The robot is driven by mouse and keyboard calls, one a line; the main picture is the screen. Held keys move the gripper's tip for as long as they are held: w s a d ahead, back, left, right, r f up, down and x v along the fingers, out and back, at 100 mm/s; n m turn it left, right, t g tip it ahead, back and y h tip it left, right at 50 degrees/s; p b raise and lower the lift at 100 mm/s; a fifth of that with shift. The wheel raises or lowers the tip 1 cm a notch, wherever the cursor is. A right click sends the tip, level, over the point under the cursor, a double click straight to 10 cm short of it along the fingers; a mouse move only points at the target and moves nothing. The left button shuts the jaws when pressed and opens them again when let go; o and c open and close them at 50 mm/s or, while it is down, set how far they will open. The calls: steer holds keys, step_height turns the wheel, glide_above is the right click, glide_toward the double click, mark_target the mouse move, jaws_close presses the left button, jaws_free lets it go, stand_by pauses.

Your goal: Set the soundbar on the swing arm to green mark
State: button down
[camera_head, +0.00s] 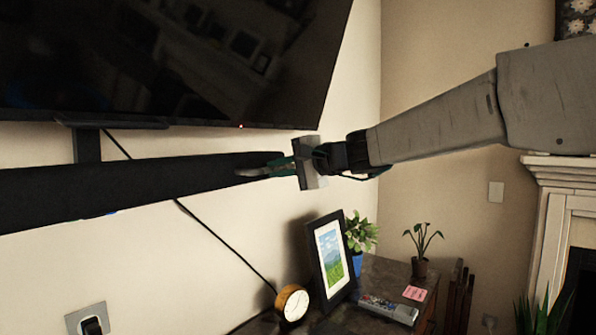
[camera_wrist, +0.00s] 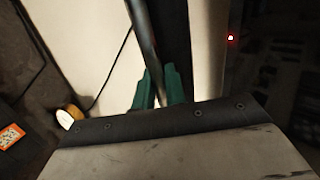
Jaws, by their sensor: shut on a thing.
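The soundbar (camera_head: 120,189) is a long black bar below the TV, running from the left edge to my gripper. In the wrist view it is the dark upright strip (camera_wrist: 176,35). My gripper (camera_head: 268,169) is at its right end, with green fingers (camera_wrist: 158,88). The fingers are shut on the soundbar, around a thin grey bar-like part (camera_wrist: 145,40) at its edge; the exact contact is partly hidden. A dark bracket (camera_head: 87,146) joins the soundbar to the area under the TV; it may be part of the swing arm. I cannot make out a green mark.
The TV (camera_head: 180,60) hangs just above the soundbar. A black cable (camera_head: 225,245) runs down the wall to a cabinet holding a gold clock (camera_head: 292,302), a picture frame (camera_head: 331,258) and plants (camera_head: 422,245). A wall socket (camera_head: 88,320) is lower left.

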steer(key=shift+w+a, duration=0.1)
steer(key=shift+a, duration=0.05)
steer(key=c, duration=1.5)
jaws_free()
steer(key=shift+c, duration=0.2)
steer(key=v, duration=0.8)
